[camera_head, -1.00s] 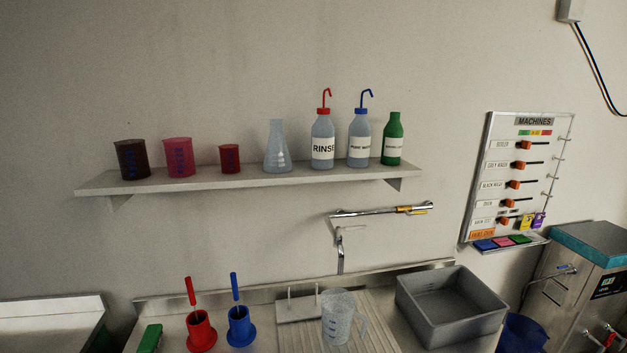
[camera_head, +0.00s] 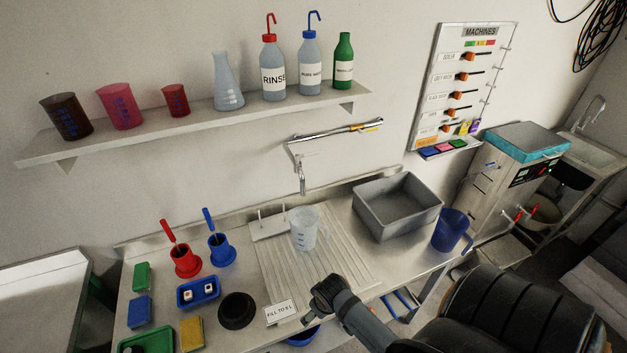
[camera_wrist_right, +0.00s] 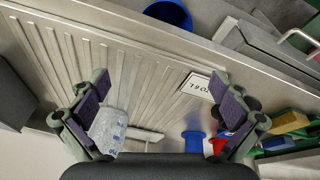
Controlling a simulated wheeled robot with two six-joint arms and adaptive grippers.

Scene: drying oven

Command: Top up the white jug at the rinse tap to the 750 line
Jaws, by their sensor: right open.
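The white jug (camera_head: 303,228), translucent with blue markings, stands upright on the ribbed drainer, below and beside the rinse tap (camera_head: 302,178) on the wall. Its water level cannot be read. My right gripper (camera_head: 325,292) is over the front of the drainer, in front of the jug and apart from it. In the right wrist view the gripper (camera_wrist_right: 160,105) is open and empty, with the jug (camera_wrist_right: 107,130) near its left finger. A card reading "FILL TO" (camera_head: 281,311) lies at the drainer's front. My left gripper is not in view.
A grey basin (camera_head: 397,205) and a blue jug (camera_head: 452,230) stand right of the drainer. Red (camera_head: 186,261) and blue (camera_head: 221,250) brush holders, a blue tray (camera_head: 198,292) and a black round piece (camera_head: 237,310) stand left. A shelf (camera_head: 200,122) of bottles and beakers is above.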

